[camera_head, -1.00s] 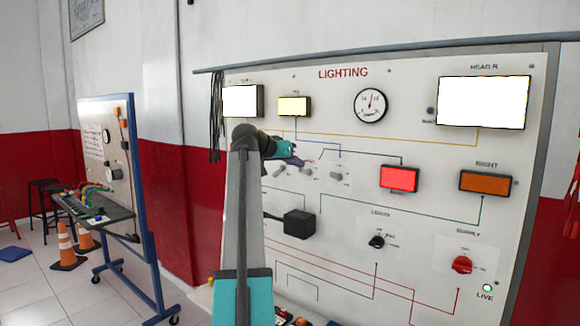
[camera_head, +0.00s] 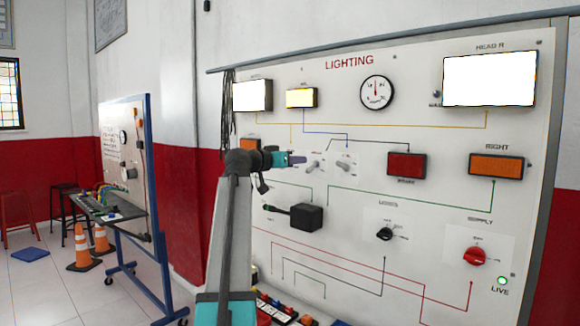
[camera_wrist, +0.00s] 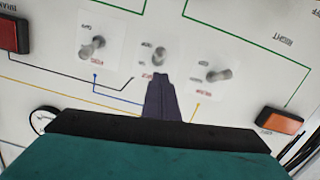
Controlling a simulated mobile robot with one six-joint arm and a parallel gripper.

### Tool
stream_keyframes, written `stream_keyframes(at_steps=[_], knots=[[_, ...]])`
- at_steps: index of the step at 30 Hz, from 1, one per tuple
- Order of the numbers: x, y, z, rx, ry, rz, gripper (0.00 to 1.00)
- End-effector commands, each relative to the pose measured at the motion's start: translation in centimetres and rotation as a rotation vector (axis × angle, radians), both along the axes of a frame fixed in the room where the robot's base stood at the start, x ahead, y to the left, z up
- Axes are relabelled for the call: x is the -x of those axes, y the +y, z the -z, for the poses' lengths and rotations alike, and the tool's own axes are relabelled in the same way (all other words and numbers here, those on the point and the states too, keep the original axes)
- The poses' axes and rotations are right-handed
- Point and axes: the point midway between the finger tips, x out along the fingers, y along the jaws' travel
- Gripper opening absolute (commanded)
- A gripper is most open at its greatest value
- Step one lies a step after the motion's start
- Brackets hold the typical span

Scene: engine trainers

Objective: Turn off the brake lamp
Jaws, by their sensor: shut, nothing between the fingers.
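The brake lamp (camera_head: 406,165) is the red rectangle right of centre on the LIGHTING board; it is dark red and unlit. It also shows dark at the left edge of the wrist view (camera_wrist: 12,35). My gripper (camera_head: 296,160) is shut and empty, in front of the board beside the toggle switches. In the wrist view its tip (camera_wrist: 160,78) is just below the middle toggle (camera_wrist: 158,57); I cannot tell whether they touch. This toggle (camera_head: 313,167) shows in the head view too. Another toggle (camera_head: 342,168) is to its right; the third (camera_wrist: 220,73) shows in the wrist view.
The headlamp (camera_head: 489,79) and a yellow lamp (camera_head: 301,97) are lit. The orange right lamp (camera_head: 496,166) looks unlit. A black box with a lever (camera_head: 306,217), a black knob (camera_head: 384,234) and a red supply knob (camera_head: 475,256) project from the board.

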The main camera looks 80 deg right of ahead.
Motion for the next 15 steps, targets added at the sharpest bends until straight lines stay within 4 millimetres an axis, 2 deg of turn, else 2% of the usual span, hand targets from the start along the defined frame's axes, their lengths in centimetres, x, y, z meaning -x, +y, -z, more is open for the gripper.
stream_keyframes(at_steps=[6,15], knots=[[0.7,-0.1,-0.3,-0.001,-0.001,0.008,0.0],[-1.0,0.9,-2.6,0.001,0.0,-0.003,0.0]])
